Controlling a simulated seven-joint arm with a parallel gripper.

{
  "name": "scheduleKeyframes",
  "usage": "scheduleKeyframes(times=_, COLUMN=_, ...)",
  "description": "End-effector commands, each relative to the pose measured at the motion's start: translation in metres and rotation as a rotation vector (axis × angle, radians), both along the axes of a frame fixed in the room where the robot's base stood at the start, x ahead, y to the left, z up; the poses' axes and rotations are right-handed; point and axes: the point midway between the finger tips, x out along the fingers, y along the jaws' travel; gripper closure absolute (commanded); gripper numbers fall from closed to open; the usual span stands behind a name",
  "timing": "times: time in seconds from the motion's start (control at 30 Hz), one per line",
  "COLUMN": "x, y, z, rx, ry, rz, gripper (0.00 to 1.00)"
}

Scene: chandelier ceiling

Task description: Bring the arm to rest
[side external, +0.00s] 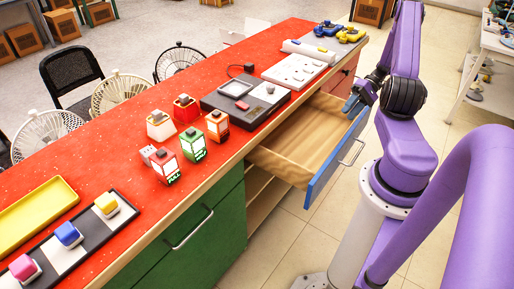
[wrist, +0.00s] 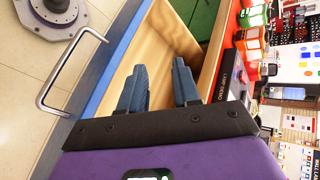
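My purple arm (side external: 405,160) stands at the right of the counter in the side view. My gripper (side external: 360,97) is at the far end of the pulled-out drawer's blue front (side external: 336,160), close to its top edge; I cannot tell whether it touches. In the wrist view my gripper's (wrist: 160,66) two blue-grey fingers are apart, with nothing between them. The drawer's wooden inside (wrist: 165,48) shows beyond the fingers. The drawer (side external: 300,140) is open, and the part I see is empty. Its metal handle (wrist: 62,72) is left of the fingers in the wrist view.
The red countertop (side external: 130,130) holds several small lantern-like boxes (side external: 191,141), a dark device (side external: 245,95), a white panel (side external: 294,70), blue and yellow game controllers (side external: 338,33) and a yellow tray (side external: 35,210). A green cabinet (side external: 190,240) is below. Open floor lies right of the drawer.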

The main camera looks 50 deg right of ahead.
Motion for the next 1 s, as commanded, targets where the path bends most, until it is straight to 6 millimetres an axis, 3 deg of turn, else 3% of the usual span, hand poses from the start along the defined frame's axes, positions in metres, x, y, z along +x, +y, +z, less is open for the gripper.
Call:
scheduleKeyframes(times=0.03, x=0.016, y=0.011, z=0.01, rx=-0.025, ry=0.021, rz=0.07, gripper=0.68)
scheduleKeyframes(times=0.2, x=0.059, y=0.053, z=0.039, rx=-0.115, ry=0.086, rz=0.277, gripper=0.68)
scheduleKeyframes(times=0.5, x=0.103, y=0.148, z=0.086, rx=-0.309, ry=0.132, rz=0.615, gripper=0.68)
scheduleKeyframes(times=0.77, x=0.105, y=0.234, z=0.121, rx=-0.495, ry=0.094, rz=0.879, gripper=0.68)
scheduleKeyframes(times=1.0, x=0.08, y=0.305, z=0.148, rx=-0.657, ry=-0.012, rz=1.096, gripper=0.68)
